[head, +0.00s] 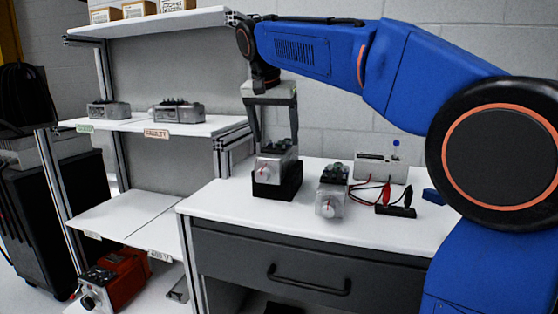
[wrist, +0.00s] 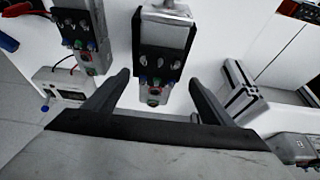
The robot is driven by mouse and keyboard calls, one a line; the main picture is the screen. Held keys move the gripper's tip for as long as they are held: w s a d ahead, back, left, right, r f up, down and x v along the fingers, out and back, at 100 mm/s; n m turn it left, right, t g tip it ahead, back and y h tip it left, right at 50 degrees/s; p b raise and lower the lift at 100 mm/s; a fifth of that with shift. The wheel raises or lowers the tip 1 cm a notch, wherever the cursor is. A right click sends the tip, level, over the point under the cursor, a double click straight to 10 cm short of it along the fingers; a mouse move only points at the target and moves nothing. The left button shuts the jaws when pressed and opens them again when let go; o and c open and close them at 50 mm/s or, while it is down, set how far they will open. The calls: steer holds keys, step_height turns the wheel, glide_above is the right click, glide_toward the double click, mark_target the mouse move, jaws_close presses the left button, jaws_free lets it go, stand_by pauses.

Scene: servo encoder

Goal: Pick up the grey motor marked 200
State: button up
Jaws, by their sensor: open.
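A grey motor (head: 277,167) sits in a black cradle (head: 276,190) on the white workbench. My gripper (head: 277,142) is directly above it, open, with its fingers pointing down towards the motor's rear end. In the wrist view, this motor (wrist: 165,38) shows between the open fingers of my gripper (wrist: 158,80), with a gap on each side. A second grey motor (head: 331,198) lies on the bench to the right; it also shows in the wrist view (wrist: 82,28). I cannot read the number 200 on either motor.
A tester box (head: 381,167) with red and black leads stands at the bench's right. Two grey motors (head: 109,110) (head: 178,111) rest on the middle shelf, above a label reading FAULTY (head: 170,133). The bench front is clear.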

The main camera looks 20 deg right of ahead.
mark_target(279, 146)
steer(key=shift+d+x, duration=0.1)
steer(key=shift+x, duration=1.3)
steer(key=shift+d+x, duration=0.15)
steer(key=shift+x, duration=1.25)
steer(key=shift+c, duration=0.4)
steer(key=shift+r, duration=0.15)
jaws_close()
